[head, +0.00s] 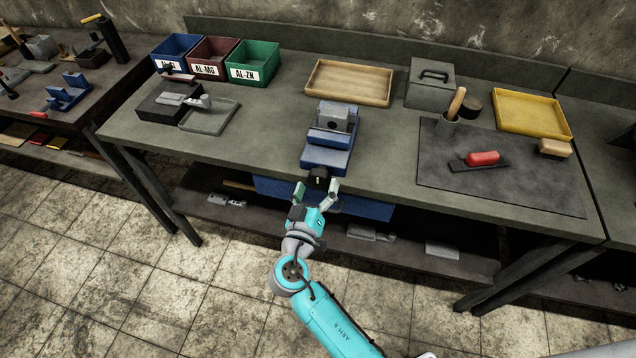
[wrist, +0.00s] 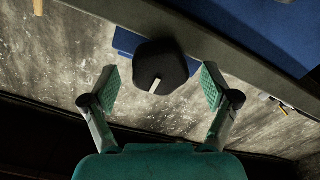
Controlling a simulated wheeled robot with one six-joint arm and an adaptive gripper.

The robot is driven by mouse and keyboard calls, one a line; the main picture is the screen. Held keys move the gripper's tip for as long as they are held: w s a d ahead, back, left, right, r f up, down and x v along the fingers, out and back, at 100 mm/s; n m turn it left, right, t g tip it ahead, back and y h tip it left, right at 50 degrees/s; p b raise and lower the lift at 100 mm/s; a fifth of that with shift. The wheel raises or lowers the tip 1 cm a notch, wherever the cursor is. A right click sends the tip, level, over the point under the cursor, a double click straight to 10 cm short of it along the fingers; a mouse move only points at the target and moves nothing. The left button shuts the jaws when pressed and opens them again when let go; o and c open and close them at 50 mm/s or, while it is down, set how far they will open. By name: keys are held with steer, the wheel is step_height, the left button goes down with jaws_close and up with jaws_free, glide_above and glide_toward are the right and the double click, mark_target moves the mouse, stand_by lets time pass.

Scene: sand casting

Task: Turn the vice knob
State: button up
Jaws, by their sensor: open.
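A blue vice (head: 327,152) stands at the front edge of the grey workbench and holds a grey block (head: 336,118) between its jaws. Its black knob (head: 318,176) sticks out over the bench's front edge. In the wrist view the knob (wrist: 160,68) is a dark rounded shape with a pale mark on its face. My gripper (head: 317,190) is open, its green-padded fingers on either side of the knob. In the wrist view the fingers (wrist: 158,88) show gaps to the knob on both sides. I cannot tell whether the fingertips reach fully around it.
Labelled bins (head: 215,63) stand at the back left. A wooden tray (head: 348,88), a grey box (head: 431,85) and a yellow tray (head: 532,115) stand at the back. A red-handled trowel (head: 481,159) lies on a dark mat (head: 500,190) at right. A lower shelf (head: 400,253) runs beneath.

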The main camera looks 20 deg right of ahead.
steer(key=v, duration=1)
steer(key=shift+s+a, duration=0.15)
steer(key=shift+s, duration=0.15)
steer(key=s+d+f+n+g+y, duration=0.2)
steer(key=s+d+f+n+y, duration=0.4)
steer(key=s+f, duration=0.5)
steer(key=s+f+y, duration=0.1)
steer(key=s+y, duration=0.3)
steer(key=s, duration=0.6)
steer(key=s+d+r+m+t, duration=0.1)
steer(key=s+r+m, duration=0.3)
steer(key=s+r, duration=0.7)
steer(key=shift+s+d+r+t+y, duration=0.2)
steer(key=shift+s+r+t+y, duration=0.15)
steer(key=shift+r+t, duration=0.45)
